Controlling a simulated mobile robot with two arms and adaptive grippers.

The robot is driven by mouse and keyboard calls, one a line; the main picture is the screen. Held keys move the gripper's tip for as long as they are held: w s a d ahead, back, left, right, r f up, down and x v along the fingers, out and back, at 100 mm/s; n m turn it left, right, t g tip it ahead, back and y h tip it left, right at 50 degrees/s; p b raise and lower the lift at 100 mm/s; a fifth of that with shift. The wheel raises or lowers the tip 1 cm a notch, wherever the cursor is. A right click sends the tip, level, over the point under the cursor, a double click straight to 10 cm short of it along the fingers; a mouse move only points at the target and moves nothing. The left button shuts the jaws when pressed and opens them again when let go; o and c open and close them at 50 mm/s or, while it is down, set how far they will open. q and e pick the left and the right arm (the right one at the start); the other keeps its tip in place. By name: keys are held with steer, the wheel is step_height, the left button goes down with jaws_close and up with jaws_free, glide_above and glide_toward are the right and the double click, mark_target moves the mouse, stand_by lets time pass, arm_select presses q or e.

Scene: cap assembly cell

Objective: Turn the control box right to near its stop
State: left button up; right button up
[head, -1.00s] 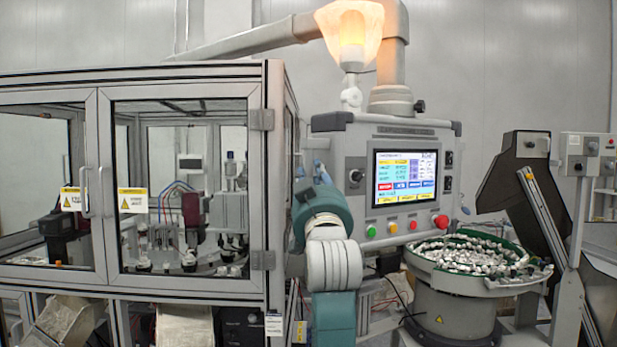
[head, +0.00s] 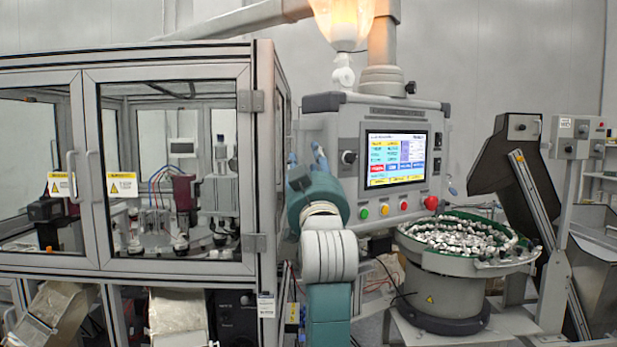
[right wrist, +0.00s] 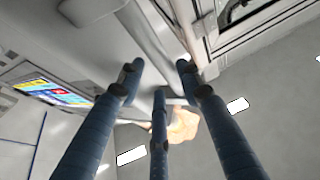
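The control box (head: 350,120) is a light grey panel with a lit screen (head: 396,157) and coloured buttons, hanging below a lamp and overhead arm. Its face is angled to the right, and its left side shows. My right gripper (head: 319,152) is at that left side, its fingers partly hidden behind my own teal and white wrist. In the right wrist view three blue fingers (right wrist: 158,75) stand apart around a pale bar (right wrist: 150,35) by the box, with gaps between them. Contact with the bar cannot be made out. My left gripper is not in view.
A glazed machine enclosure (head: 262,150) stands close to the left of the box. A bowl feeder (head: 445,265) full of small white parts stands below right of it. A dark sloped hopper (head: 520,170) is farther right. The glowing lamp (head: 342,20) hangs above.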

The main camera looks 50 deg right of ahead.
steer(key=v, duration=1)
steer(key=shift+a, duration=0.15)
